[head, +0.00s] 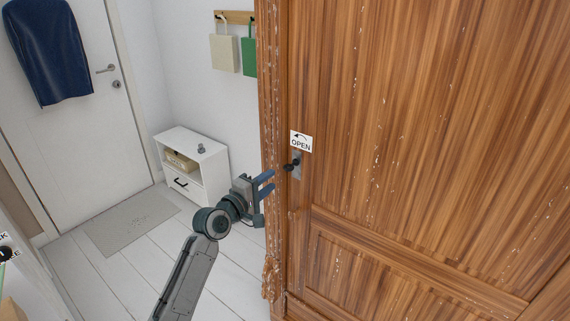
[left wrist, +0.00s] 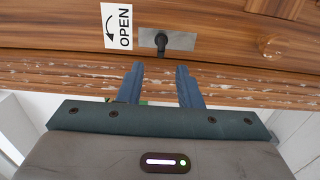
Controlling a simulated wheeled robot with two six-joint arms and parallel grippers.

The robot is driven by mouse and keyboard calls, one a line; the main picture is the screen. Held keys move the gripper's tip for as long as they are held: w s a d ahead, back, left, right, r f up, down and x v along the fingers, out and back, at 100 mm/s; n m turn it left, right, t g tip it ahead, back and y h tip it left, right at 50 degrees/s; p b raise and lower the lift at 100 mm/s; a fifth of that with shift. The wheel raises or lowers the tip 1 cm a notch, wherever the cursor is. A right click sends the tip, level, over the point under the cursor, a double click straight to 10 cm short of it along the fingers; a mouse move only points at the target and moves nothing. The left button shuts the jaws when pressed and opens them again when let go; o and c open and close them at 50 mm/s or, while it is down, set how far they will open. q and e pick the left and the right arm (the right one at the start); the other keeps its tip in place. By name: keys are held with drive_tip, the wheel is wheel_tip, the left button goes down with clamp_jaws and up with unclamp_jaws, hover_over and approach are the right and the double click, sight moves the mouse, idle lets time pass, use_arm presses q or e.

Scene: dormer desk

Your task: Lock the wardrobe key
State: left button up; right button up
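The brown wooden wardrobe (head: 420,130) fills the right of the head view. A small dark key (head: 290,167) sticks out of a grey lock plate (head: 297,170) near the door's left edge. The key also shows in the left wrist view (left wrist: 160,43), on its plate (left wrist: 185,41), just ahead of the fingers. My left gripper (head: 271,181) is open and empty, to the left of and slightly below the key. In the left wrist view the two blue fingertips (left wrist: 160,70) point at the key, with a gap between them and the key. My right gripper is not in view.
A white sign reading OPEN with a curved arrow (head: 301,142) is above the lock plate. A small white cabinet (head: 203,163), a grey mat (head: 121,222) and a white door (head: 70,140) stand clear at left.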

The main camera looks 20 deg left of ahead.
sight(285, 170)
use_arm(q)
drive_tip(key=p+x, duration=0.1)
drive_tip(key=x, duration=0.8)
drive_tip(key=shift+w+d+f, duration=0.15)
drive_tip(key=shift+w, duration=0.15)
clamp_jaws()
